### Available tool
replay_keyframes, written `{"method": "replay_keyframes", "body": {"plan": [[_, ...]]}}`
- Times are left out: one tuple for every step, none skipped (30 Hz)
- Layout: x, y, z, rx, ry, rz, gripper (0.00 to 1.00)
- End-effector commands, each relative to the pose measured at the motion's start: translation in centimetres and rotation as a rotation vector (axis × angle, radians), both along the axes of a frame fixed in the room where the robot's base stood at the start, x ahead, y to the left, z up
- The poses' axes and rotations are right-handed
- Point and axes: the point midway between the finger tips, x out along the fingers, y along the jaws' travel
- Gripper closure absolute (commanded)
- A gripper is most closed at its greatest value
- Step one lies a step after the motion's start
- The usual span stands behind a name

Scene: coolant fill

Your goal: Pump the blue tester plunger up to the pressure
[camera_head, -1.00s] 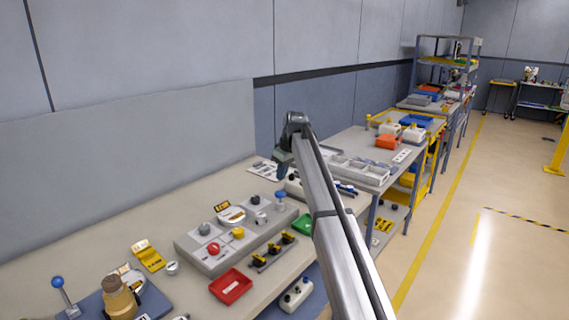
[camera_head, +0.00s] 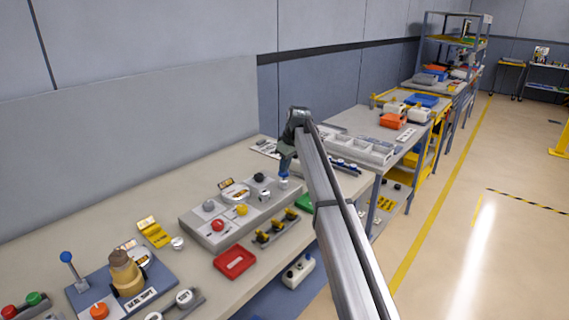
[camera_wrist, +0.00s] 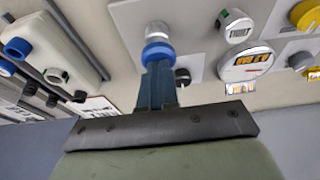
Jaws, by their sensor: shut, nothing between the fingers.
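The blue tester plunger (camera_head: 283,184) stands at the right end of a grey panel box on the bench. In the wrist view its blue cap (camera_wrist: 158,50) is straight off my fingertips, with a pale stem behind it. My gripper (camera_head: 284,170) points down over the plunger. In the wrist view my gripper's blue-grey fingers (camera_wrist: 158,72) are together, with nothing held between them. The tips overlap the cap's edge in the picture; I cannot tell whether they touch it. A round gauge (camera_wrist: 246,64) with a yellow label sits beside the plunger; its reading is too small to tell.
The grey panel (camera_head: 205,232) also carries red (camera_head: 218,225) and yellow (camera_head: 241,210) knobs. A red tray (camera_head: 234,262) and a strip of black-and-yellow parts (camera_head: 275,232) lie in front. A fixture with a tan bottle (camera_head: 125,272) stands at the left.

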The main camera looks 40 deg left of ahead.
Motion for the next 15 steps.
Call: {"method": "replay_keyframes", "body": {"plan": [[0.0,-0.1,-0.8,-0.001,0.001,-0.001,1.00],[0.0,-0.1,-1.2,-0.002,0.001,-0.001,1.00],[0.0,-0.1,-1.7,-0.002,0.001,-0.001,1.00],[0.0,-0.1,-1.9,-0.002,0.001,-0.001,1.00],[0.0,-0.1,-2.1,-0.002,0.001,-0.001,1.00],[0.0,-0.1,-2.2,-0.002,0.001,-0.001,1.00],[0.0,-0.1,-2.2,-0.002,0.001,-0.001,1.00],[0.0,-0.1,-2.2,-0.002,0.001,-0.001,1.00],[0.0,-0.1,-2.2,-0.003,0.001,-0.001,1.00],[0.0,-0.1,-2.2,-0.003,0.001,-0.001,1.00],[0.0,-0.1,-2.2,-0.004,0.002,0.000,1.00],[0.0,-0.1,-2.2,-0.004,0.002,0.000,1.00],[0.0,-0.1,-2.3,-0.004,0.002,0.000,1.00],[0.0,-0.1,-2.3,-0.005,0.002,0.000,1.00],[0.0,-0.1,-2.2,-0.005,0.002,0.000,1.00]]}}
